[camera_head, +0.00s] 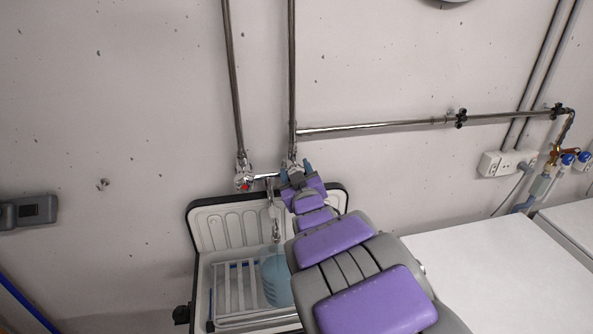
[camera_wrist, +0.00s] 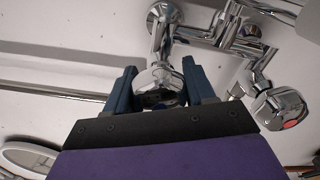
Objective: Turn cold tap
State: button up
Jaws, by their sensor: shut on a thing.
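The chrome mixer (camera_head: 265,176) is on the wall above the sink. The red-marked tap (camera_head: 243,182) is at its left end, and it also shows at the right of the wrist view (camera_wrist: 284,108). My gripper (camera_head: 294,171) is at the mixer's right end and mostly hides the cold tap in the head view. In the wrist view, the dark blue fingers of my gripper (camera_wrist: 158,84) are shut on the round chrome knob of the cold tap (camera_wrist: 158,78), one finger on each side. Its lower part is hidden by my gripper.
The sink (camera_head: 194,235) stands below, with a white rack (camera_head: 236,287) and a translucent blue object (camera_head: 275,280) in it. Chrome pipes (camera_head: 233,80) run up the wall. A white worktop (camera_head: 490,270) is at the right.

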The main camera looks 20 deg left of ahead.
jog(key=shift+m, duration=0.8)
jog(key=shift+f, duration=0.1)
jog(key=o, duration=1)
jog(key=shift+a, duration=0.25)
jog(key=shift+o, duration=0.2)
jog(key=shift+d, duration=0.2)
jog(key=shift+d, duration=0.1)
